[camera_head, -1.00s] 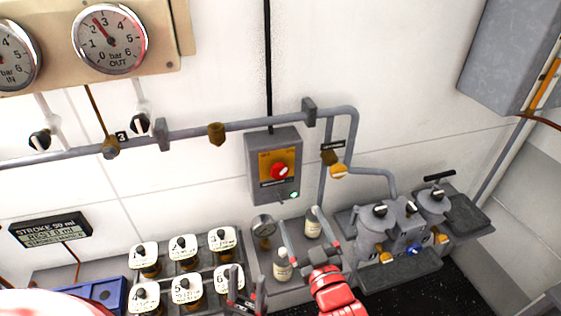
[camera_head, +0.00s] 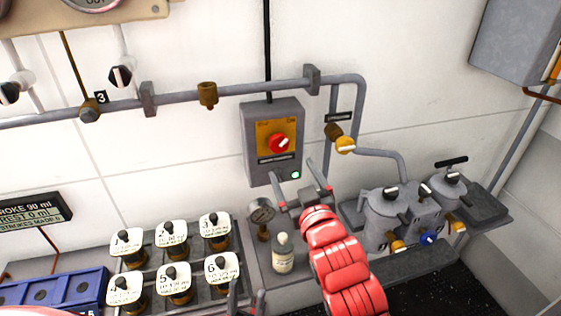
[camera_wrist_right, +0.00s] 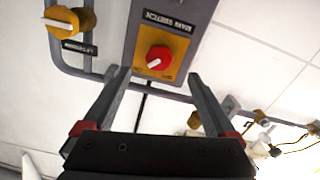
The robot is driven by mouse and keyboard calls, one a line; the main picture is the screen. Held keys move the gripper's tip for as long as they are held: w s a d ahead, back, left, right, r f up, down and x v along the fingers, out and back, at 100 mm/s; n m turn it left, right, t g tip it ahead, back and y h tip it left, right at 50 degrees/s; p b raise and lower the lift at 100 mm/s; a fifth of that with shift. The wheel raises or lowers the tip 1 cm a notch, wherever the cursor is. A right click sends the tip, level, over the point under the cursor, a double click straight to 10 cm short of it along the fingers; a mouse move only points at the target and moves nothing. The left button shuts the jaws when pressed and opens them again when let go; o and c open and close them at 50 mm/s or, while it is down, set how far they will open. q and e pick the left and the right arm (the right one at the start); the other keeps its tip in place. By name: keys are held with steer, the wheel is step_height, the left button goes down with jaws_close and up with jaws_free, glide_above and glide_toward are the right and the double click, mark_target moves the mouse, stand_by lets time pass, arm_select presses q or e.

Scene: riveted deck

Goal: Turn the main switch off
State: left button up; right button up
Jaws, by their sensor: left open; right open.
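The main switch (camera_head: 278,143) is a red round knob on a yellow plate on a grey wall box (camera_head: 259,169). Its white mark points right and slightly up, on the side of the ON label. In the right wrist view the knob (camera_wrist_right: 160,58) appears upside down, ahead of the fingers. My right gripper (camera_head: 290,168) is open and empty, its fingertips just below the knob in the picture and apart from it. My left gripper (camera_head: 246,291) is open at the bottom edge, partly cut off.
A grey pipe (camera_head: 180,94) runs above the box, with a yellow-handled valve (camera_head: 344,144) to the right. Below stand a gauge (camera_head: 262,211), a white bottle (camera_head: 283,254), several labelled knobs (camera_head: 174,278) and grey pump housings (camera_head: 395,210).

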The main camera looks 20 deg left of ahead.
mark_target(281, 148)
steer(key=p+x, duration=0.1)
steer(key=x, duration=0.2)
steer(key=p+x, duration=0.1)
steer(key=x, duration=0.5)
steer(key=shift+w+a+r+p, duration=0.15)
steer(key=shift+r+p, duration=0.15)
steer(key=shift+p, duration=0.1)
steer(key=shift+w+a+f, duration=0.15)
steer(key=shift+w+a, duration=0.1)
steer(key=shift+w, duration=0.1)
steer(key=c, duration=1.4)
steer(key=shift+o, duration=0.2)
